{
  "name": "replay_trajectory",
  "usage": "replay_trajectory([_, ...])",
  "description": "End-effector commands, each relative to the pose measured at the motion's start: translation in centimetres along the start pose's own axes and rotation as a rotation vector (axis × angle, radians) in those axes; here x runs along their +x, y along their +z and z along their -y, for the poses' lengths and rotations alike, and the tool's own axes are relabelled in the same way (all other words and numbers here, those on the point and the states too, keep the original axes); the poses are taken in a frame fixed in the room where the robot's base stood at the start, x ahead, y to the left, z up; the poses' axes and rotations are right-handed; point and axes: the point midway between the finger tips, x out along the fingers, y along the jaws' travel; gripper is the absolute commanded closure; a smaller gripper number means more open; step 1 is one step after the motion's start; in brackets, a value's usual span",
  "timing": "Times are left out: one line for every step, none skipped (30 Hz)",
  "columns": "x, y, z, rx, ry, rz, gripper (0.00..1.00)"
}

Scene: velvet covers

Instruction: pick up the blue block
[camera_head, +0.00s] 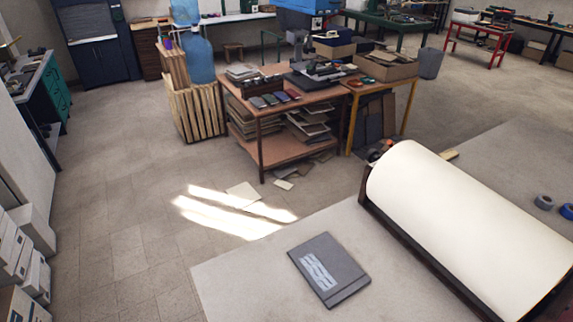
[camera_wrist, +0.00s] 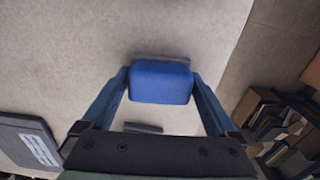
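The blue block (camera_wrist: 160,82) is in the wrist view, between the two blue fingers of my gripper (camera_wrist: 160,80). It has rounded edges. Both fingertips appear to touch its left and right sides, so my gripper looks shut on it. Pale tabletop (camera_wrist: 60,60) lies behind the block. How high the block is above this surface cannot be told. A thin grey strip shows at the block's far edge and a dark one on its near side; what they are is unclear. The head view shows neither the block nor my gripper.
A flat grey case (camera_head: 328,268) with white stripes lies on the pale table (camera_head: 240,265). A large cream roll (camera_head: 470,225) in a dark holder fills the table's right side. Tape rolls (camera_head: 543,202) lie behind it. A cluttered brown workbench (camera_head: 285,105) stands beyond.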

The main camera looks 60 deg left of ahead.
Motion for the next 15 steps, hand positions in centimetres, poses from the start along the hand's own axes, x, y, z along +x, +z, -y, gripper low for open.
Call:
replay_trajectory([-0.01,-0.01,-0.01,0.0,0.0,0.0,0.29])
replay_trajectory([-0.01,-0.01,-0.01,0.0,0.0,0.0,0.34])
replay_trajectory([-0.01,-0.01,-0.01,0.0,0.0,0.0,0.41])
replay_trajectory([-0.02,-0.01,-0.01,0.0,0.001,0.0,0.47])
replay_trajectory([-0.02,-0.02,-0.02,0.0,0.001,0.0,0.52])
replay_trajectory([-0.02,-0.01,-0.02,0.0,0.001,0.0,0.59])
replay_trajectory([-0.02,-0.02,-0.02,0.0,0.001,0.0,0.65])
replay_trajectory([-0.03,-0.02,-0.02,0.0,0.001,0.0,0.7])
replay_trajectory([-0.06,-0.04,-0.04,0.0,0.001,-0.001,0.71])
replay_trajectory([-0.06,-0.04,-0.04,0.0,0.001,-0.001,0.71])
replay_trajectory([-0.06,-0.04,-0.04,0.0,0.001,-0.001,0.71])
replay_trajectory([-0.06,-0.04,-0.04,0.0,0.001,-0.001,0.72])
replay_trajectory([-0.06,-0.04,-0.04,0.0,0.001,-0.001,0.72])
replay_trajectory([-0.07,-0.04,-0.04,0.0,0.001,-0.001,0.72])
replay_trajectory([-0.1,-0.04,-0.05,0.0,0.001,-0.001,0.72])
